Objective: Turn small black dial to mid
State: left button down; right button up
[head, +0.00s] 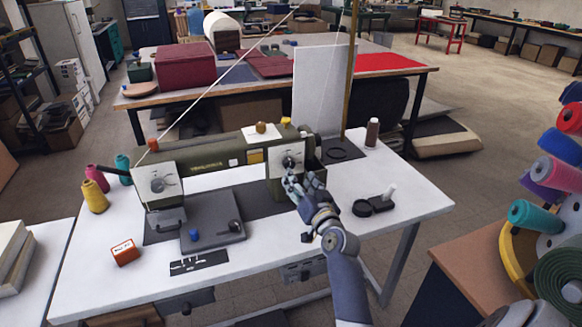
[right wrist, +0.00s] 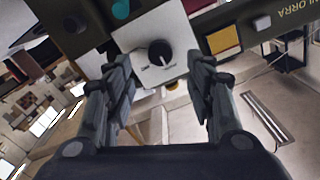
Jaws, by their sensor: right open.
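The small black dial (right wrist: 160,52) sits on a square white plate (right wrist: 130,39) in the right wrist view. In the head view the dial (head: 288,162) is on the right end of the olive sewing machine (head: 207,156). A pale mark shows beside the dial, but its exact setting is too small to read. My right gripper (right wrist: 160,66) is open, its fingers on either side of the dial in the picture, with no visible contact. In the head view my right gripper (head: 303,183) is just below and in front of the plate. My left gripper is out of view.
The machine stands on a white table (head: 390,180). The table's right front is mostly clear.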

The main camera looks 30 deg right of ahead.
aim_at(290, 166)
jog(key=x, duration=0.7)
jog(key=shift+w, duration=0.35)
jog(key=c, duration=1.1)
